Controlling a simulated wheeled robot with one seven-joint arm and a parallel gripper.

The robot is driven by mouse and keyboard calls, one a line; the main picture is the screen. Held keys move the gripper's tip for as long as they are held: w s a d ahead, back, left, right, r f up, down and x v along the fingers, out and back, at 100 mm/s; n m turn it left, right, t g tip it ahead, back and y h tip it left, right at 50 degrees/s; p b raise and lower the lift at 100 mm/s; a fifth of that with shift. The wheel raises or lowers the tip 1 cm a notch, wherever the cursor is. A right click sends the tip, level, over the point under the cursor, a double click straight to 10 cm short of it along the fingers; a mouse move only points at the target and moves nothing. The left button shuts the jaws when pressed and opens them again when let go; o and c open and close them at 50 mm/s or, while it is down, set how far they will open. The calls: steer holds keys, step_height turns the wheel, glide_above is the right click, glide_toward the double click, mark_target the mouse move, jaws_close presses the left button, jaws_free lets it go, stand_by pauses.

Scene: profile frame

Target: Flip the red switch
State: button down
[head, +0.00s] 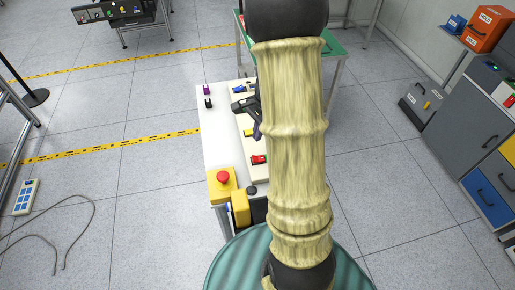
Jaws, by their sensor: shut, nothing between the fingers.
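The red switch (259,160) sits on a pale panel on the white table (218,130), left of my arm in the head view. A yellow switch (249,133) and a blue one (239,89) are farther back on the same panel. My gripper (240,106) is dark and small in the picture, shut and empty. It is over the panel, beyond the red switch and apart from it in the picture. My large arm link hides the right part of the panel and table. The lever position of the red switch is too small to tell.
A yellow box with a red mushroom button (222,178) stands at the table's near corner. A purple item (206,89) and a black item (208,103) lie at the far left. A grey cabinet (480,150) stands right. Floor left of the table is open, with a cable (75,225).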

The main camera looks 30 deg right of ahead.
mark_target(255, 158)
steer(key=d+m, duration=0.1)
steer(key=w+d+f+m, duration=0.1)
steer(key=d+m, duration=0.1)
steer(key=w+d+m, duration=0.1)
steer(key=d, duration=0.1)
steer(key=shift+f+m+y+p, duration=0.15)
steer(key=shift+m+y+p, duration=0.15)
steer(key=shift+m, duration=0.1)
steer(key=p+x, duration=0.2)
steer(key=x, duration=1.2)
steer(key=shift+w, duration=0.15)
steer(key=shift+a, duration=0.1)
